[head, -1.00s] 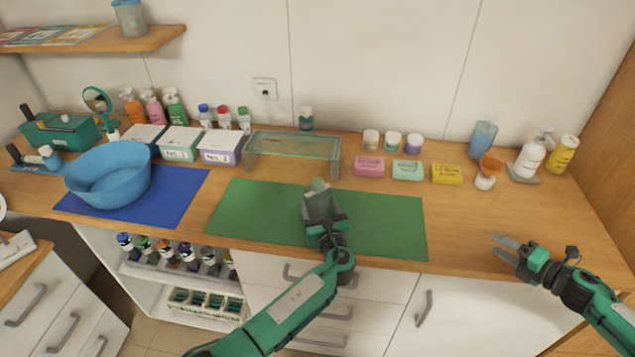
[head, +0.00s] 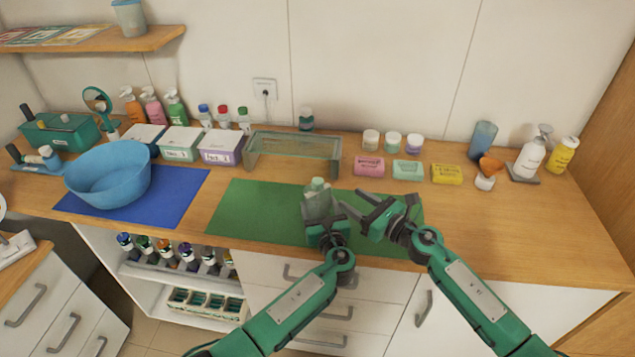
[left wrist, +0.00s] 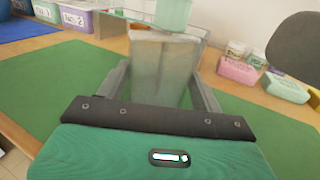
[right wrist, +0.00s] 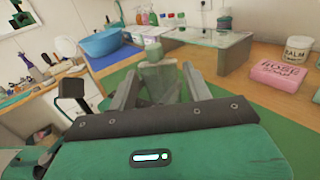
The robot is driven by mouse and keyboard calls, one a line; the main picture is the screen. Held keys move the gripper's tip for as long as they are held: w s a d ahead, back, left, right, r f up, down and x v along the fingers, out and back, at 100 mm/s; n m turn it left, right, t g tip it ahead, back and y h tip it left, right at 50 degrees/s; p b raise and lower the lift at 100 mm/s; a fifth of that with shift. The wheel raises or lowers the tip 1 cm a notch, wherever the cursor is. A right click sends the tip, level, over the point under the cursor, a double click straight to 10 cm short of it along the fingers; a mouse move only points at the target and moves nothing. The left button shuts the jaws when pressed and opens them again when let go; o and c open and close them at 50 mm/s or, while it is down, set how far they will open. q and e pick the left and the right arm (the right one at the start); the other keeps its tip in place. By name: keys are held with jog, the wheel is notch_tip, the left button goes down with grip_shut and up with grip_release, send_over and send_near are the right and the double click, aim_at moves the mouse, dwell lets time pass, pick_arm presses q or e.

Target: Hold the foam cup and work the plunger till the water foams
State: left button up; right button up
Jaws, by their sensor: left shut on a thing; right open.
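The foam cup (head: 317,203) stands on the green mat (head: 255,212), a clear greyish body with a pale green plunger top (head: 318,184). In the left wrist view the cup body (left wrist: 162,65) sits between my fingers, and its green top (left wrist: 173,13) is cut by the frame edge. My left gripper (head: 320,213) is shut on the cup body from the front. My right gripper (head: 354,203) is open just right of the cup, its fingers pointing left toward it. In the right wrist view the cup's green top (right wrist: 153,50) shows between and beyond the open fingers. The water inside cannot be made out.
A glass stand (head: 293,153) is behind the mat. Soap bars, including a pink one (head: 369,166), lie at the back right. A blue basin (head: 108,184) rests on a blue mat at left.

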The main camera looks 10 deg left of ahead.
aim_at(322, 186)
jog(key=shift+n, duration=0.3)
jog(key=x, duration=0.8)
jog(key=s+x, duration=0.1)
jog(key=x, duration=0.3)
jog(key=shift+w+a+f, duration=0.1)
jog(key=shift+a+f, duration=0.1)
jog(key=shift+a, duration=0.25)
